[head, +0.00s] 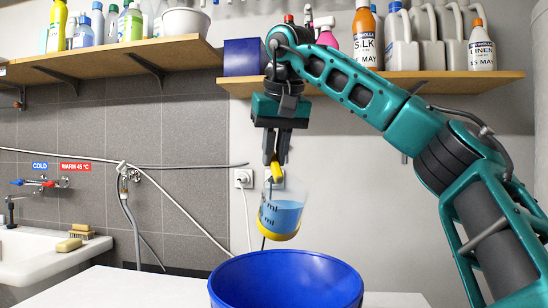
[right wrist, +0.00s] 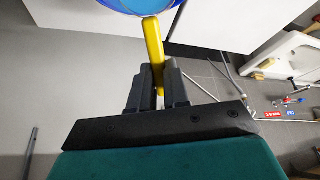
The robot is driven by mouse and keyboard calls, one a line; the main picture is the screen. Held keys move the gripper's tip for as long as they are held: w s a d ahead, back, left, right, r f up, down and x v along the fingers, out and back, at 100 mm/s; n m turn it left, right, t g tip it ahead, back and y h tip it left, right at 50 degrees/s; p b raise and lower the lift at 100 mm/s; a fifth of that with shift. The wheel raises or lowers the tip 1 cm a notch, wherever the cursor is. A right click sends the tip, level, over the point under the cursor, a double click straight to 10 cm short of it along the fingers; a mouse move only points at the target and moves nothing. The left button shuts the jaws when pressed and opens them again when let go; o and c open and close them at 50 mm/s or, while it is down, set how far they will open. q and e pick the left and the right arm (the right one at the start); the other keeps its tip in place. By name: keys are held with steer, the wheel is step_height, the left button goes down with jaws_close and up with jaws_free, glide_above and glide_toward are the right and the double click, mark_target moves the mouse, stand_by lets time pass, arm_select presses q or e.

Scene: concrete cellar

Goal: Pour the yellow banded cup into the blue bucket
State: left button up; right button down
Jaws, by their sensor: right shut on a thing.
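The yellow banded cup (head: 281,214) is a clear measuring cup with a yellow base band, a yellow handle and blue liquid inside. It hangs in the air above the blue bucket (head: 287,280), slightly tilted. My right gripper (head: 275,160) is shut on the cup's yellow handle. The right wrist view shows the gripper (right wrist: 158,85) with the yellow handle (right wrist: 153,45) between its fingers. The bucket stands on a white surface, and its lower part is cut off by the frame edge. My left gripper is not in view.
A white counter (head: 120,285) has free room left of the bucket. A sink (head: 45,255) with a brush and a sponge is at the far left. Wooden shelves (head: 480,78) with bottles and jugs hang behind. Hoses and cables run along the wall.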

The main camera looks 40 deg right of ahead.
stand_by(0.3)
steer(key=shift+s+a+t+b, duration=0.15)
steer(key=shift+s+t+b, duration=0.3)
steer(key=shift+b, duration=0.5)
steer(key=shift+r, duration=0.15)
steer(key=shift+s+a+r+t+h, duration=0.1)
steer(key=shift+r+t+h, duration=0.05)
steer(key=shift+t+h, duration=0.15)
steer(key=shift+s+a+t+b, duration=0.2)
steer(key=shift+s+t+b, duration=0.2)
steer(key=shift+b, duration=0.85)
steer(key=shift+s+h, duration=0.1)
steer(key=shift+h, duration=0.2)
steer(key=shift+r, duration=0.15)
